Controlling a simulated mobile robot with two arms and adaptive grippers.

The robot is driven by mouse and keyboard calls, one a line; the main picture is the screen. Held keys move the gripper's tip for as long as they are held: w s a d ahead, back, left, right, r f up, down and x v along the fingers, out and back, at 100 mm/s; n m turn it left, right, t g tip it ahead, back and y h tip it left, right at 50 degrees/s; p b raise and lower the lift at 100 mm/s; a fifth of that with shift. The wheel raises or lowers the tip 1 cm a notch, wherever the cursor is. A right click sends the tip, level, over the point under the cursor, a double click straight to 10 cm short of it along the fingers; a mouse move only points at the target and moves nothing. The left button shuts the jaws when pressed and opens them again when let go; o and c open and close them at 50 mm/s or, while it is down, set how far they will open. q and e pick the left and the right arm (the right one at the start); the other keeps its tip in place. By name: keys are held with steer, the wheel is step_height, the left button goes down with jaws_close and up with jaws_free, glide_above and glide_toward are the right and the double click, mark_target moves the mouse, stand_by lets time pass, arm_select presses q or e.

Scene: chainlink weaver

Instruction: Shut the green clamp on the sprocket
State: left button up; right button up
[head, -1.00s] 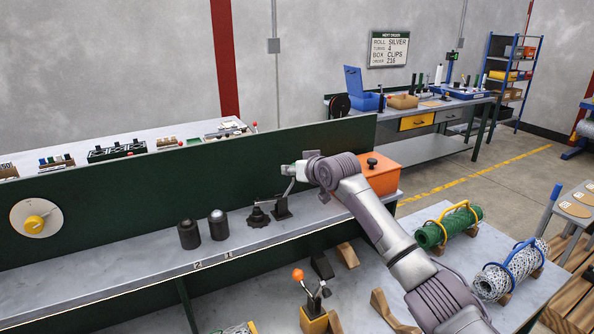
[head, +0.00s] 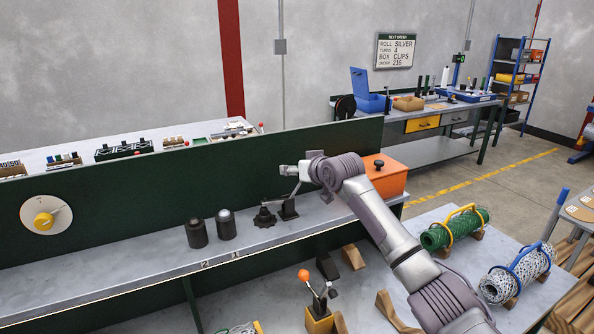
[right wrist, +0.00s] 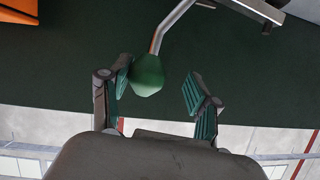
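The green clamp (head: 289,208) stands on the grey shelf, with a dark base and a metal lever rising from it. Its green knob (right wrist: 147,75) is between the fingers of my right gripper (right wrist: 158,78) in the right wrist view. The knob is close to the left finger, and a clear gap separates it from the right finger, so the gripper is open. In the head view my right gripper (head: 287,170) is above the clamp. The black sprocket (head: 264,218) lies on the shelf just left of the clamp base. My left gripper is out of view.
Two dark cylinders (head: 197,233) stand left of the sprocket. A dark green panel (head: 150,190) rises behind the shelf. An orange box (head: 388,180) is to the right. A clamp with an orange knob (head: 303,274) and green and speckled rolls (head: 455,230) are lower down.

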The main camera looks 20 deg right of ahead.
steer(key=shift+a+r, duration=0.2)
steer(key=shift+s+d+r+p, duration=0.15)
steer(key=shift+s+d+p, duration=0.1)
steer(key=shift+s+p, duration=0.35)
steer(key=p+v, duration=0.6)
steer(key=v, duration=0.8)
steer(key=shift+s, duration=0.3)
steer(key=shift+d, duration=0.1)
steer(key=v, duration=1.2)
